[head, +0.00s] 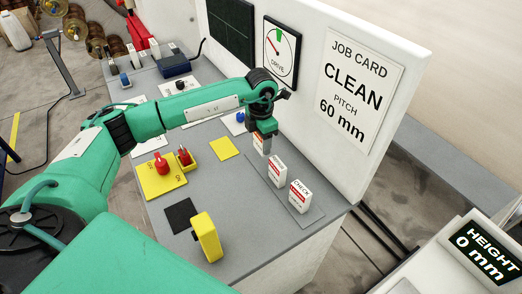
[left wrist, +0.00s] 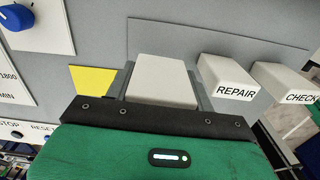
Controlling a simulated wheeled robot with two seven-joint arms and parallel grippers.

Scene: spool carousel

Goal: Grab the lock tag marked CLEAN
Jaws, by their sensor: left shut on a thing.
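Three white lock tags stand in a row on a grey strip (head: 311,218) at the right of the bench. The front one reads CHECK (head: 299,196); the middle one reads REPAIR (left wrist: 236,78) in the left wrist view. My left gripper (head: 264,130) is shut on the rearmost lock tag (head: 259,147) from above. That tag also shows as a plain white top between the fingers in the left wrist view (left wrist: 163,80). Its word cannot be read in either view. It appears in line with the other tags. My right gripper is not in view.
A white panel with a job card (head: 355,88) reading CLEAN, PITCH 60 mm rises behind the tags. A yellow square (head: 225,148), a yellow plate (head: 155,187) with red parts and a yellow block (head: 207,237) are on the bench. A display (head: 484,252) reads HEIGHT 0 mm.

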